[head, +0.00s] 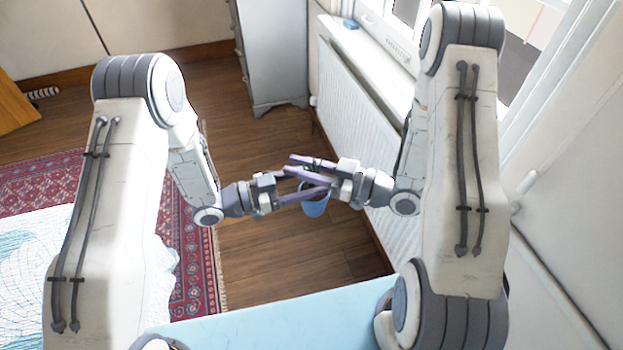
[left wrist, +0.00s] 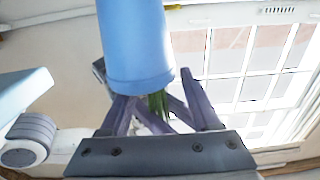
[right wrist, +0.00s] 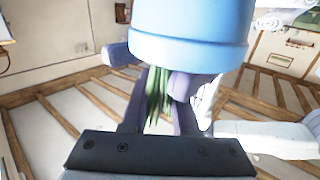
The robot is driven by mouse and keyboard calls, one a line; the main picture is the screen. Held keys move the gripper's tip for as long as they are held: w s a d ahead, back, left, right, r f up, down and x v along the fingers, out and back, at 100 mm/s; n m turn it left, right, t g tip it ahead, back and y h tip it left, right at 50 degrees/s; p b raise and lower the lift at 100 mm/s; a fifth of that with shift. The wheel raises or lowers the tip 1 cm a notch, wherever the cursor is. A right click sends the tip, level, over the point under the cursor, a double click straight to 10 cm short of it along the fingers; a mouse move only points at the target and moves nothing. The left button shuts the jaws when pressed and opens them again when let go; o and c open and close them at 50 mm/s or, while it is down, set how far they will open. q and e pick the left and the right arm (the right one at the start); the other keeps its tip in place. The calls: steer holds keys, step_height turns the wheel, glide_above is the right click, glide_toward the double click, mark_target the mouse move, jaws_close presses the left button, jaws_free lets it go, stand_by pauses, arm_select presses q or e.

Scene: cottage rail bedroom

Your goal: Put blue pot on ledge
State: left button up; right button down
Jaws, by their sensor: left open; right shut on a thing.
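The blue pot (head: 316,207) hangs in the air where my two grippers meet, in front of the radiator. It also shows large in the left wrist view (left wrist: 136,45) and the right wrist view (right wrist: 190,38), with green leaves (right wrist: 157,95) at its rim. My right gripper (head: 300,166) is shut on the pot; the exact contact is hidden. My left gripper (head: 322,185) is open beside the pot, its fingers crossing the right ones in the head view. The white window ledge (head: 378,42) is beyond, above the radiator.
A small dark blue object (head: 350,24) sits on the ledge. A white radiator (head: 350,110) runs beneath it. A grey cabinet (head: 270,50) stands at the back. A light blue surface (head: 270,322) is in front; wooden floor (head: 270,250) is clear between.

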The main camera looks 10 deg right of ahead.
arm_select(q)
jaws_close()
steer(key=shift+w, duration=0.1)
arm_select(e)
steer(key=c, duration=0.6)
jaws_free()
steer(key=shift+d, duration=0.1)
